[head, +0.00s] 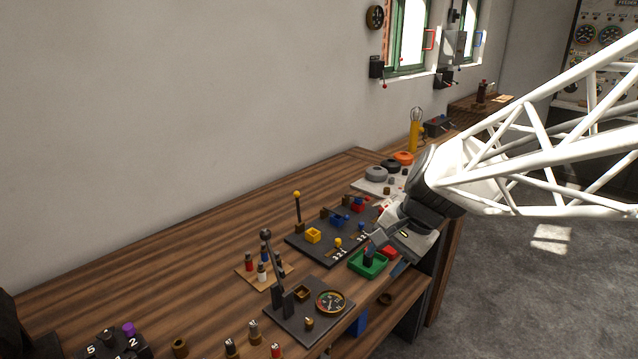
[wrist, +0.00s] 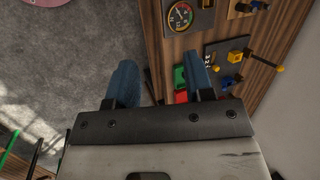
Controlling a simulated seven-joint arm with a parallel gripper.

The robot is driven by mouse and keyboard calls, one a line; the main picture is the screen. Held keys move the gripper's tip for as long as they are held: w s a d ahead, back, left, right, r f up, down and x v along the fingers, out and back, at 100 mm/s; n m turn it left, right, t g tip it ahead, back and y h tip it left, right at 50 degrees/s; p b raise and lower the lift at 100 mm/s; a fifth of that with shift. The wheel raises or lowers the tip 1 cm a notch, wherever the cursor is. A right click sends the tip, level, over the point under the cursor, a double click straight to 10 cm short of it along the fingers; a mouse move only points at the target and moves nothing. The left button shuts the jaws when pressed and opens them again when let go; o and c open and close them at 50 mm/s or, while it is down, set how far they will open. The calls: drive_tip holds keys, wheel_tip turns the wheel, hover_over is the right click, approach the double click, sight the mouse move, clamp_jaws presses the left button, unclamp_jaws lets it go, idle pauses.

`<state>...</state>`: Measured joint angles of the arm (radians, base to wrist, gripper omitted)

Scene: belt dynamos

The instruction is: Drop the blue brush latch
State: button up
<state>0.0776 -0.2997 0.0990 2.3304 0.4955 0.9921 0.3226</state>
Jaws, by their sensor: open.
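On a dark board (head: 302,250) on the bench, a blue open block (head: 339,221) sits between a yellow block (head: 313,235) and a red block (head: 358,203). A small blue-topped knob (head: 361,228) stands beside printed numerals near the board's front edge. I cannot tell for sure which blue part is the brush latch. The blue parts also show in the wrist view (wrist: 228,82), right of my fingers. My gripper (head: 384,259) is open and empty, near the bench's front edge by the green tray. Its two blue fingers stand apart in the wrist view (wrist: 160,66).
The green tray (head: 378,271) and a red block (head: 389,251) lie close to my gripper. A dark board with a gauge (head: 331,302) and a tall lever (head: 270,250) stands nearer left. A yellow-ball lever (head: 297,208) rises behind. The bench's back left is clear.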

drive_tip(key=w+f+m+y, duration=0.2)
drive_tip(key=w+m, duration=0.2)
drive_tip(key=w, duration=0.6)
drive_tip(key=m+t+y, duration=0.5)
drive_tip(key=m, duration=1)
approach(336, 213)
drive_tip(key=s+d, duration=0.1)
drive_tip(key=d, duration=0.1)
drive_tip(key=s+d, duration=0.1)
drive_tip(key=shift+s+f, duration=0.25)
drive_tip(key=shift+s, duration=0.05)
drive_tip(key=shift+x, duration=3.85)
drive_tip(key=shift+w+r, duration=0.1)
drive_tip(key=shift+r, duration=0.05)
clamp_jaws()
